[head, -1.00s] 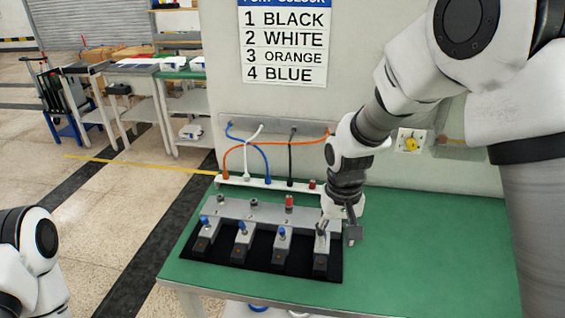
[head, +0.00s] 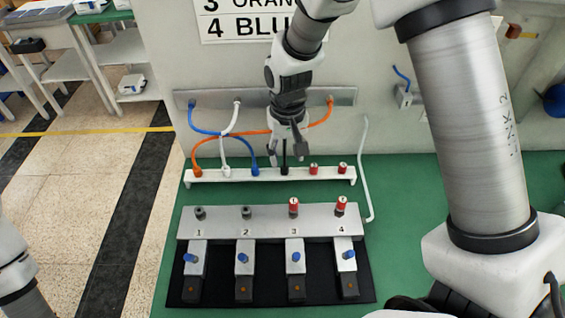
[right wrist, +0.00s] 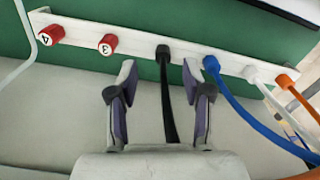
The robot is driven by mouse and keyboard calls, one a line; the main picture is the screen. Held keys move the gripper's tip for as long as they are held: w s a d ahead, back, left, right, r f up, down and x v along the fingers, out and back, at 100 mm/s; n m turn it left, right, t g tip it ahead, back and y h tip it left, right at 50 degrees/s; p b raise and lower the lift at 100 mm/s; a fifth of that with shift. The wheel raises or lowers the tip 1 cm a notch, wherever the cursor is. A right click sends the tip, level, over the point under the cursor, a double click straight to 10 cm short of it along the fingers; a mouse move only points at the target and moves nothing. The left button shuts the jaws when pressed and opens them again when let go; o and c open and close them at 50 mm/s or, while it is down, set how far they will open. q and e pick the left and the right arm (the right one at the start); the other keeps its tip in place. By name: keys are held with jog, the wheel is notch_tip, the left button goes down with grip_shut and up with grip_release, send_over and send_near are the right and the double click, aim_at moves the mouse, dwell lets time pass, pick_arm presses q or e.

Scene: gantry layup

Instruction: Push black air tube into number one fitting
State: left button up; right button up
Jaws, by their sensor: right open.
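The black air tube (right wrist: 168,110) stands with its end in the white rack (head: 318,175), between the blue tube and the red caps. It shows in the head view (head: 285,152) below my right gripper (head: 287,157). My right gripper is open, with its fingers (right wrist: 160,85) on either side of the black tube and apart from it. The number one fitting (head: 200,212) is a dark, uncapped port at the left end of the grey manifold (head: 270,222). My left gripper is not in view; only part of my left arm shows at the left edge.
Orange (head: 196,160), white (head: 225,155) and blue (head: 253,158) tubes stand in the rack left of the black one. Red caps (head: 314,168) sit in its right end. Fittings 3 and 4 wear red caps (head: 293,207). Blue-knobbed valves (head: 243,258) stand in front.

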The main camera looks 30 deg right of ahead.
aim_at(284, 166)
jog(key=f, duration=0.4)
jog(key=shift+w+a+f, duration=0.15)
jog(key=shift+w+f, duration=0.2)
jog(key=shift+w, duration=0.05)
jog(key=shift+w+f, duration=0.1)
jog(key=shift+f, duration=0.05)
jog(key=shift+s+r, duration=0.2)
jog(key=shift+s, duration=0.05)
jog(key=c, duration=0.3)
jog(key=shift+s, duration=0.1)
jog(key=c, duration=0.6)
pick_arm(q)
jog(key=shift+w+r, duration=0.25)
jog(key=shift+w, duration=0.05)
pick_arm(e)
grip_shut()
